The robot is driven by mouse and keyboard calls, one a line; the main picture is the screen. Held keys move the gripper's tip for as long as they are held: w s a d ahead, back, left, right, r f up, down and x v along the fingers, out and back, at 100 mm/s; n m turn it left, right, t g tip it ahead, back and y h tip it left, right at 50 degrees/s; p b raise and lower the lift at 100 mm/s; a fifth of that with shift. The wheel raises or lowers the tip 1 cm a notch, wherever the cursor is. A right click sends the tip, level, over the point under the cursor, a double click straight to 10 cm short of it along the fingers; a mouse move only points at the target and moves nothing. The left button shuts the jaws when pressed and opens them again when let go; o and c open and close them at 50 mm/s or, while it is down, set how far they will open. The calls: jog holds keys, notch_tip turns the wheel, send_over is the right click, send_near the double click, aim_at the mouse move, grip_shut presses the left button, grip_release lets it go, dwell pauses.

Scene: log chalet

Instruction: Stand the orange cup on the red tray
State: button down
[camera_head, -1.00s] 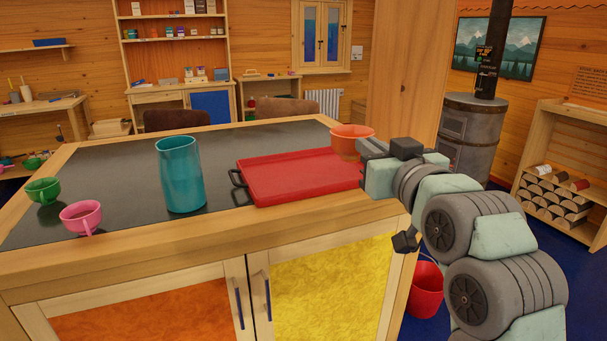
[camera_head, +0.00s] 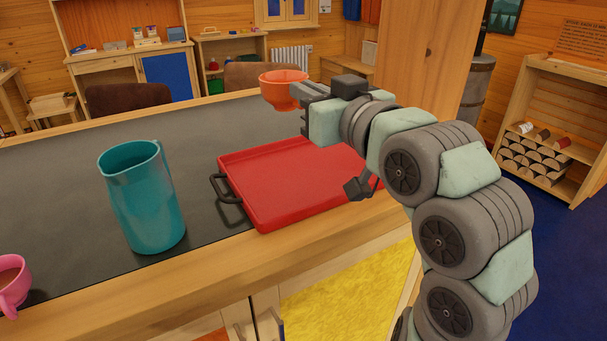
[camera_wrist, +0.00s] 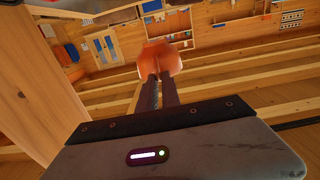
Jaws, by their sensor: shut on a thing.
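The orange cup (camera_head: 283,88) is held upright by my gripper (camera_head: 304,98) in the head view, above the far part of the red tray. The cup also shows at the fingertips in the wrist view (camera_wrist: 160,62), where the two dark fingers (camera_wrist: 157,88) close on it. The red tray (camera_head: 290,190) lies flat on the dark counter top, with a black handle on its left side. Nothing stands on the part of the tray that shows. My arm hides the tray's right end.
A tall teal jug (camera_head: 145,200) stands on the counter left of the tray. A pink cup (camera_head: 12,283) is at the left edge of the head view. The dark counter top (camera_head: 60,190) is clear around the jug. A brown chair (camera_head: 128,96) stands behind the counter.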

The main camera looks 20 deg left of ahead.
notch_tip(320, 180, down, 18)
jog(key=shift+s+f+p, duration=0.1)
jog(key=shift+p, duration=0.85)
jog(key=shift+f, duration=0.15)
jog(key=c, duration=1.6)
grip_release()
jog(key=shift+o, duration=0.2)
jog(key=shift+d, duration=0.1)
